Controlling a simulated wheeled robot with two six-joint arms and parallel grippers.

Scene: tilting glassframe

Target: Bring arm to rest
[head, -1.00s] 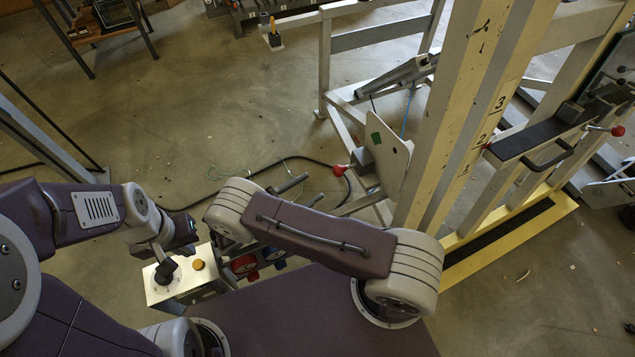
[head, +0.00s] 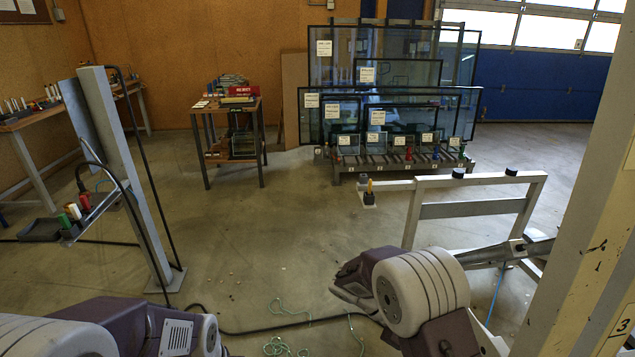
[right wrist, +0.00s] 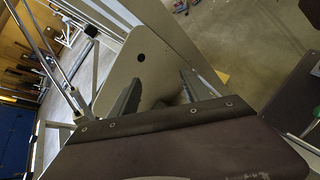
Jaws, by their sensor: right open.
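My right arm (head: 420,290) comes up from the bottom in the head view, its pale ribbed joint raised and its forearm bent back. My right gripper (right wrist: 158,88) shows in the right wrist view with its two dark fingers apart. A pale plate with a round hole (right wrist: 135,70) shows beyond the fingers, with nothing clearly held. My left arm (head: 150,325) is low at the lower left of the head view. Its gripper lies outside the frame.
A grey metal frame (head: 470,211) stands right of centre, near a pale upright post (head: 590,230). A rack of glass panes (head: 400,162) and a small wooden table (head: 226,105) stand behind. A slim post (head: 120,170) stands at left. Green cord (head: 285,345) lies on the floor.

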